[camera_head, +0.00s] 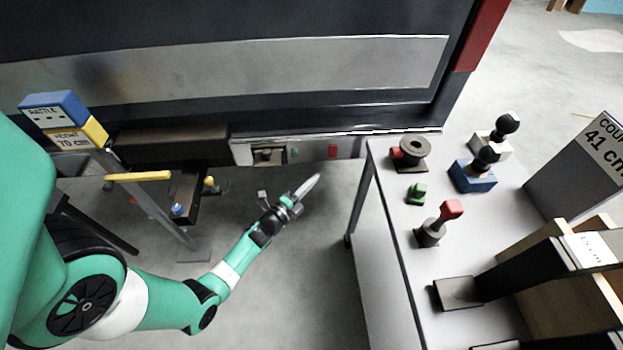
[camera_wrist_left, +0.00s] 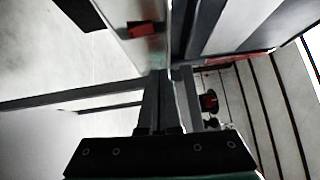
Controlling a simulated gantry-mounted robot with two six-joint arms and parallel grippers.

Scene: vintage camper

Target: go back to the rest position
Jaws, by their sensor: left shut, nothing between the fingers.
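My left arm comes in from the left in the head view, green and white. Its gripper (camera_head: 308,186) is shut and empty, held out over the grey floor between the camper's side and the table. In the left wrist view the two dark fingers of the gripper (camera_wrist_left: 165,100) lie close together, with nothing between them. My right gripper is in neither view.
A grey table (camera_head: 390,215) on the right bears a red-topped lever (camera_head: 432,226), a green block (camera_head: 416,193) and a blue block with a black knob (camera_head: 473,175). A yellow-handled stand (camera_head: 140,177) is left of my gripper. A red part (camera_head: 333,151) is on the camper's lower edge.

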